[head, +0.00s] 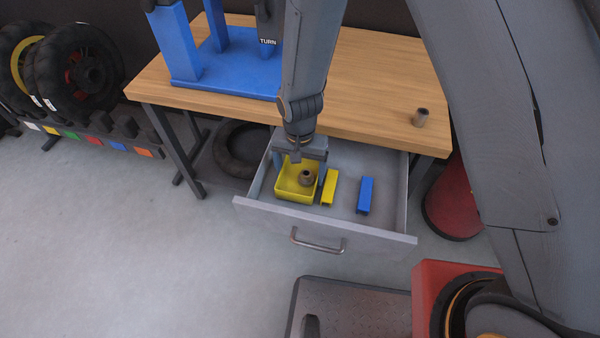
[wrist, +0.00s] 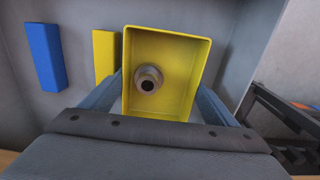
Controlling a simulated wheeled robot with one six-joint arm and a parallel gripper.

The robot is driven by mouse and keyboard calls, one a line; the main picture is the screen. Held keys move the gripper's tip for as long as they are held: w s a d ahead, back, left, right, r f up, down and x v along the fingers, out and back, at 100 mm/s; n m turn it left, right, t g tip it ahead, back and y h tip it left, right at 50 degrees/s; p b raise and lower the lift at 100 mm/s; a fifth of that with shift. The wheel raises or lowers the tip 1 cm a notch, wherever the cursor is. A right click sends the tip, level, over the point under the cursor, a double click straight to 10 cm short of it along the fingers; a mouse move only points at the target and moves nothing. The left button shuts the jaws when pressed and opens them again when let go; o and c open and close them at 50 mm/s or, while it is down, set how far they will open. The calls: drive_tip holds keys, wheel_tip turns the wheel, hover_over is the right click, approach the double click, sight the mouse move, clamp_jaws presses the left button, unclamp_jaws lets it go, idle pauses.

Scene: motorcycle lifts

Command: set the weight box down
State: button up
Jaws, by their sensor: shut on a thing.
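The weight box (head: 283,188) is a yellow open-topped box with a grey-brown cylindrical weight (head: 307,177) inside. In the wrist view the box (wrist: 188,55) sits between the two fingers, with the weight (wrist: 147,79) standing in it left of the middle. My gripper (head: 300,172) is shut on the box across its sides. The box is inside the open drawer (head: 370,236), at its left part. I cannot tell whether its underside touches the drawer floor.
A yellow bar (head: 329,188) lies close to the right of the box, and a blue bar (head: 365,195) lies farther right. The wooden bench top (head: 370,80) overhangs the drawer's back.

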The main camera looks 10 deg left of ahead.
drive_tip(key=shift+f, duration=0.4)
drive_tip(key=shift+f, duration=0.15)
drive_tip(key=o, duration=0.8)
wheel_tip(320, 180, up, 12)
drive_tip(key=shift+r, duration=0.2)
